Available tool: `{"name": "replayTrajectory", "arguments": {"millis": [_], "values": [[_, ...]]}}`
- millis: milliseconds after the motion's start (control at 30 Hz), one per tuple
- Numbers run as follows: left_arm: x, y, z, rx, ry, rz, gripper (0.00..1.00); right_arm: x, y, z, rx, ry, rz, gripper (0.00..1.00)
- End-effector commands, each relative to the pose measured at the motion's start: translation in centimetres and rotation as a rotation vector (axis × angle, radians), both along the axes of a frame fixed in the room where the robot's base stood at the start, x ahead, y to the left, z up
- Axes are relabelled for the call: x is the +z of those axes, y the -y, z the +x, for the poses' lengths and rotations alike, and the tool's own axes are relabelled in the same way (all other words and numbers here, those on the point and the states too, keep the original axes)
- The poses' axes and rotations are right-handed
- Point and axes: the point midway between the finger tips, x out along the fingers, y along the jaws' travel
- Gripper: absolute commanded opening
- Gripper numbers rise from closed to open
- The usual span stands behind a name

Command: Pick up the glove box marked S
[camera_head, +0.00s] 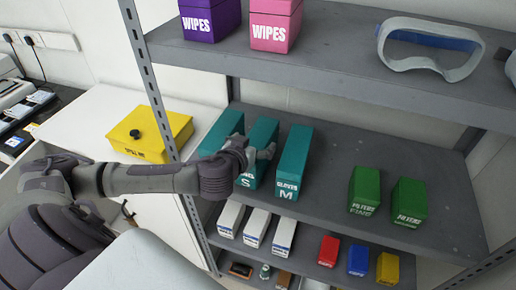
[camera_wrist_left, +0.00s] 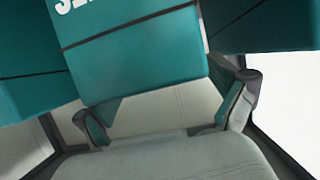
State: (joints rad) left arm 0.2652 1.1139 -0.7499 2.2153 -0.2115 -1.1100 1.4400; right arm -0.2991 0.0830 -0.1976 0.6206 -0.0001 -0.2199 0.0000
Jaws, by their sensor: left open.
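The glove box marked S (camera_head: 264,132) is teal and stands upright on the middle shelf, between two similar teal boxes. My left arm crosses in front of it and hides part of it; the letter S shows below the arm. My left gripper (camera_head: 262,153) is at the box, with its fingers open. In the left wrist view a teal box (camera_wrist_left: 140,60) fills the upper middle, with a cut-off white letter at its top. The open fingers of the left gripper (camera_wrist_left: 165,113) show near its two lower corners; contact cannot be told. My right gripper is not in view.
The glove box marked M (camera_head: 293,158) stands close on the right, another teal box (camera_head: 221,128) close on the left. Green boxes (camera_head: 364,190) stand farther right. A grey upper shelf (camera_head: 340,70) overhangs. A shelf post (camera_head: 152,85) stands left, beside a yellow case (camera_head: 150,133).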

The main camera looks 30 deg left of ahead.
Motion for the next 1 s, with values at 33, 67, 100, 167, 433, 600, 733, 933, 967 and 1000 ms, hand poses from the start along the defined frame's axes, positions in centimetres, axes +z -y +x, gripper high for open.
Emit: {"name": "replayTrajectory", "arguments": {"millis": [33, 67, 100, 167, 433, 600, 733, 933, 967, 1000], "values": [[0.1, -0.1, 0.8, 0.003, 0.001, 0.000, 0.96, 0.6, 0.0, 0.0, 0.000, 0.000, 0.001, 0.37], [-0.2, -0.2, 1.1, 0.002, 0.001, 0.000, 0.96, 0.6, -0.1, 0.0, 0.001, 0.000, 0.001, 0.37], [-0.4, -0.3, 1.5, 0.001, 0.001, 0.000, 0.96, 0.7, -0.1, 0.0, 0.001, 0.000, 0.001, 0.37], [-0.6, -0.3, 1.9, 0.001, 0.000, -0.001, 0.96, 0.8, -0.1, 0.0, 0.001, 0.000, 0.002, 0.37], [-0.9, -0.4, 2.0, 0.000, 0.000, 0.000, 0.94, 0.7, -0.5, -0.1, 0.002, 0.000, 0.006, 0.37], [-0.9, -0.4, 2.0, 0.000, 0.000, 0.000, 0.66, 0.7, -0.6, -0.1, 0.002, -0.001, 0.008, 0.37], [-0.9, -0.4, 2.0, 0.000, 0.000, 0.000, 0.44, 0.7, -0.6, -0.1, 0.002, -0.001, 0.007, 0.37], [-0.9, -0.4, 2.0, 0.000, 0.000, 0.000, 0.11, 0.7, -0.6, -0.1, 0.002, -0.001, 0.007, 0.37], [-0.9, -0.4, 2.0, 0.000, 0.000, 0.000, 0.06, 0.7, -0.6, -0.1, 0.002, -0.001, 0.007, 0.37], [-0.9, -0.4, 2.0, 0.000, 0.000, 0.000, 0.00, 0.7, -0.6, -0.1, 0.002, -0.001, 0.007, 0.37]]}}
